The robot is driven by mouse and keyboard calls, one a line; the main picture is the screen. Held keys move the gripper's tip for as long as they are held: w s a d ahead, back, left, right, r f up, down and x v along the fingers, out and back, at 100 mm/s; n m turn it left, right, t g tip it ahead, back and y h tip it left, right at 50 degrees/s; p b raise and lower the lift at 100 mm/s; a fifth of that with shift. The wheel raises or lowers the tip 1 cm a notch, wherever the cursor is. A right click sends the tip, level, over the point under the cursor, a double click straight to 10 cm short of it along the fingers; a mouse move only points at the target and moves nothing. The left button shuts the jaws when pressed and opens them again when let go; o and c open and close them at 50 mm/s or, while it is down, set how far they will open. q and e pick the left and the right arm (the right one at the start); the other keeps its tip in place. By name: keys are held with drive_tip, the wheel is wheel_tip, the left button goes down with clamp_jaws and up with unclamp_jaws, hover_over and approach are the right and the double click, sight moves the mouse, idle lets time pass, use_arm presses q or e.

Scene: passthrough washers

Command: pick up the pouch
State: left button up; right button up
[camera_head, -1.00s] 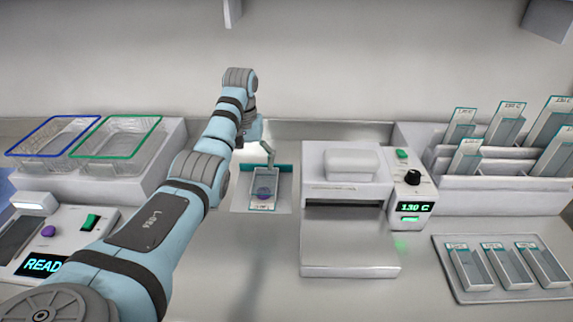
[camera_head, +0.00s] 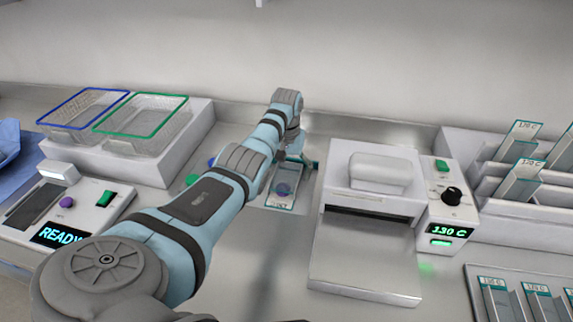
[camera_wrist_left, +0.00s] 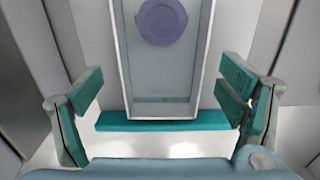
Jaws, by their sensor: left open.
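The pouch (camera_head: 285,198) lies flat on a pale mat on the bench, left of the sealer. It is a clear window with a purple disc inside and a teal band at its far end. My left gripper (camera_head: 294,161) is over the pouch's far end, partly hiding it. In the left wrist view, the open teal-padded fingers (camera_wrist_left: 163,94) stand either side of the pouch (camera_wrist_left: 165,75), with gaps on both sides and nothing between them gripped. The teal band (camera_wrist_left: 150,121) lies crosswise below the window. My right gripper is not in view.
Blue-rimmed (camera_head: 85,108) and green-rimmed (camera_head: 140,124) baskets sit at the back left. A machine reading READY (camera_head: 62,215) is front left. Racks with pouches (camera_head: 520,185) stand at the right.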

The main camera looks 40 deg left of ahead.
use_arm(q)
drive_tip(key=shift+s+f, duration=0.1)
drive_tip(key=shift+f, duration=0.7)
drive_tip(key=shift+s+r, duration=0.15)
drive_tip(key=shift+c, duration=0.5)
drive_tip(key=c, duration=1.1)
